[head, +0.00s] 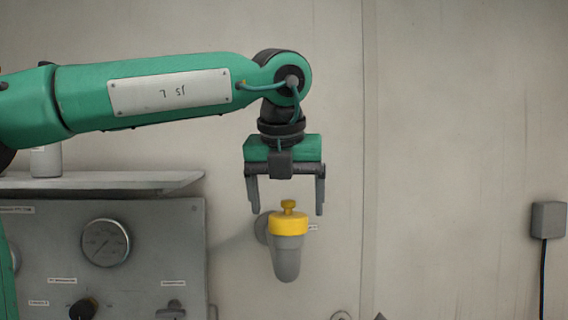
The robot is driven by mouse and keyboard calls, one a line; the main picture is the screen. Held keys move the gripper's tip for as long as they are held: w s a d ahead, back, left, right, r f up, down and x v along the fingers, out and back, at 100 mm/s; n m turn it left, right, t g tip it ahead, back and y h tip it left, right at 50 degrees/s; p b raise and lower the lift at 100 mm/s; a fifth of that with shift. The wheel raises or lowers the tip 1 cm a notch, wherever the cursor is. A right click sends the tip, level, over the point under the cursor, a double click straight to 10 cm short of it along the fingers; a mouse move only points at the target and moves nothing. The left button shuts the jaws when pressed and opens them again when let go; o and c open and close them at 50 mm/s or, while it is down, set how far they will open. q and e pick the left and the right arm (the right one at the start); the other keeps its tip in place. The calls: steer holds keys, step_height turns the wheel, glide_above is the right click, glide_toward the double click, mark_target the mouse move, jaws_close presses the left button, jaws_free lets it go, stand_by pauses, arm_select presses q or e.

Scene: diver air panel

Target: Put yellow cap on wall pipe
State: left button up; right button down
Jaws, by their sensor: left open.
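The yellow cap (288,223) has a small knob on top and sits over the upper end of the grey wall pipe (287,262). The pipe stands out from the wall with a round flange behind it, and its lower end points down. My left gripper (287,211) points down above the cap, its two fingers apart on either side of the knob. I see a clear gap between each finger and the knob, and nothing is held. My right gripper is not in view.
A grey panel (150,240) with a round gauge (105,242) and a black knob (83,308) is at the lower left. A shelf (110,181) above it bears a pale container (46,161). A grey box (548,220) with a cable is at right. The wall between is clear.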

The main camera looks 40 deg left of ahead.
arm_select(q)
steer(key=b+v, duration=0.1)
steer(key=v, duration=1.1)
steer(key=shift+s+d, duration=0.15)
steer(key=shift+d, duration=0.05)
steer(key=shift+a, duration=0.1)
